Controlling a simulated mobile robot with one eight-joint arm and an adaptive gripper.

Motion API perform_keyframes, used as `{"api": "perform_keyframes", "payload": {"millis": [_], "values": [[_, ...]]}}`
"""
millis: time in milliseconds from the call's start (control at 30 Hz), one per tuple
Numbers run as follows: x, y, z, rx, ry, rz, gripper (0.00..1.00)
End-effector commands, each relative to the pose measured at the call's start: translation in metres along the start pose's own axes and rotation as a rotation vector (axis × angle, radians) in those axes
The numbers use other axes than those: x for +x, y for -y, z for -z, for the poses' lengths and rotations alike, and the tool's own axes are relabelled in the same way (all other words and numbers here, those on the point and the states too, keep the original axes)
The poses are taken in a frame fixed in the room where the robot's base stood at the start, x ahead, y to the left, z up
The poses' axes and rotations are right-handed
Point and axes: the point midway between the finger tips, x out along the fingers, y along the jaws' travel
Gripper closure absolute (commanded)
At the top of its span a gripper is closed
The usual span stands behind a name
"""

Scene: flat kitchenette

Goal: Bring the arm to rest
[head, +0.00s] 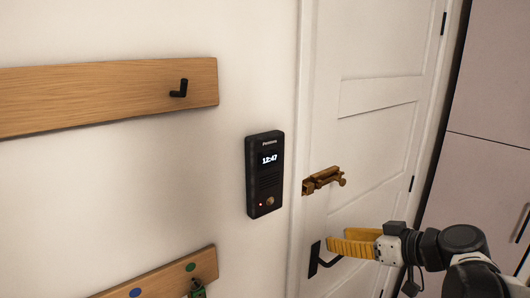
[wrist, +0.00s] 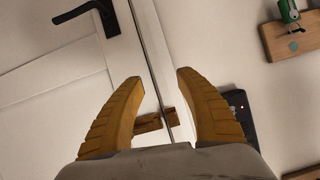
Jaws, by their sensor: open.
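My gripper (head: 331,243) reaches in from the lower right of the head view, in front of the white door (head: 375,140). Its two yellow fingers are spread apart in the wrist view (wrist: 160,77), with nothing between them. In the head view the fingers overlap the area beside the black door handle (head: 314,260). The handle also shows at the top left of the wrist view (wrist: 85,16). I cannot tell whether the gripper touches the door.
A brass bolt (head: 322,180) sits at the door's edge, above my gripper. A black intercom (head: 265,175) reading 12:47 hangs on the wall. A wooden hook board (head: 110,95) is at upper left, another (head: 160,277) below. A tall cabinet (head: 490,80) stands at right.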

Motion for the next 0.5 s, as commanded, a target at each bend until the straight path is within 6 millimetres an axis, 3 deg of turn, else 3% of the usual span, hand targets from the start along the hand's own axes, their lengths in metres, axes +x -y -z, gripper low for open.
{"api": "perform_keyframes", "payload": {"millis": [33,200,333,500], "values": [[0.007,0.024,-0.030,0.046,0.088,-0.011,0.58],[-0.004,0.072,-0.111,0.202,0.345,-0.177,0.58],[-0.026,0.087,-0.159,0.265,0.437,-0.345,0.58],[-0.048,0.089,-0.191,0.295,0.452,-0.502,0.58]]}}
